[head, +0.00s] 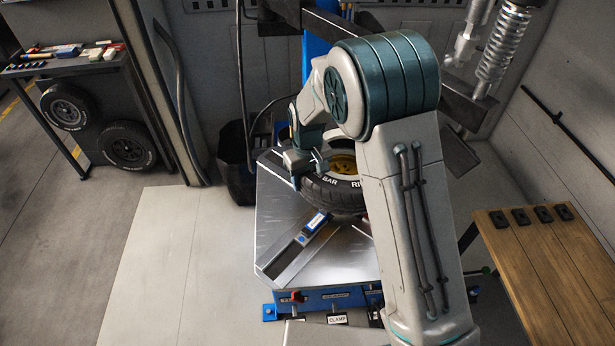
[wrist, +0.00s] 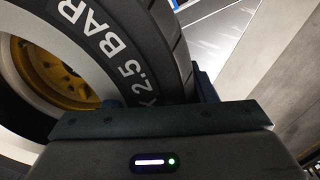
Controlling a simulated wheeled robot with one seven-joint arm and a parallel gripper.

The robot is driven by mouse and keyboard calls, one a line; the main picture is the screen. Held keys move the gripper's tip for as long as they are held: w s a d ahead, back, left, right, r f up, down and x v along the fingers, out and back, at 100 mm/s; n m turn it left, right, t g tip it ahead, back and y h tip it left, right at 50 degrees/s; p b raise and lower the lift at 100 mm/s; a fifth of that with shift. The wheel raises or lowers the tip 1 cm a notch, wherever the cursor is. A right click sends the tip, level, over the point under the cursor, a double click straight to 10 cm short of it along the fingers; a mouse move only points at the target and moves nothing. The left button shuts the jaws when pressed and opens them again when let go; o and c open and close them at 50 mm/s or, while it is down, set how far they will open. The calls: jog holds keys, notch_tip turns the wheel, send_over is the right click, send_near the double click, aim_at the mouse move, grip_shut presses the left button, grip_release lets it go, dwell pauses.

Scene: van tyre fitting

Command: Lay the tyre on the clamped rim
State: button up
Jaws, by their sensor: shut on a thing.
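A black tyre (head: 327,193) with white lettering is over the steel table of the blue tyre machine (head: 283,215). In the head view, my arm hides its right part. The yellow rim (head: 343,164) shows through the tyre's opening; it also shows in the wrist view (wrist: 50,80). My gripper (head: 304,166) is shut on the tyre's wall at its left side. In the wrist view, the tyre (wrist: 140,50) runs down between the gripper's jaws (wrist: 165,110). I cannot tell whether the tyre rests on the rim or hangs just above it.
A wooden bench (head: 545,262) with several dark blocks stands at the right. A shelf (head: 65,64) with small items is at the far left, with two wheels (head: 68,106) by it. A dark bin (head: 238,165) stands behind the machine. The floor at left is clear.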

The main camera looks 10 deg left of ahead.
jog(key=o, duration=1.6)
jog(key=shift+r, duration=0.1)
jog(key=shift+o, duration=0.2)
notch_tip(320, 180, up, 12)
jog(key=shift+r+b, duration=0.25)
jog(key=shift+b, duration=0.65)
jog(key=shift+r, duration=0.65)
jog(key=shift+s+d+r, duration=0.1)
jog(key=shift+d, duration=0.05)
jog(key=s+d+r+m+t, duration=0.1)
jog(key=s+d+r+m, duration=0.15)
jog(key=s+d, duration=0.3)
jog(key=s+d+r+m+t, duration=0.1)
jog(key=s+d+r, duration=0.25)
jog(key=d, duration=0.35)
jog(key=s+d+f+m, duration=0.1)
jog(key=s+d, duration=0.3)
jog(key=s, duration=0.3)
jog(key=s+d+f+m+t, duration=0.1)
jog(key=s+d+m, duration=0.1)
jog(key=s+d, duration=0.2)
jog(key=s, duration=0.3)
jog(key=shift+d+f, duration=0.3)
jog(key=shift+d, duration=0.05)
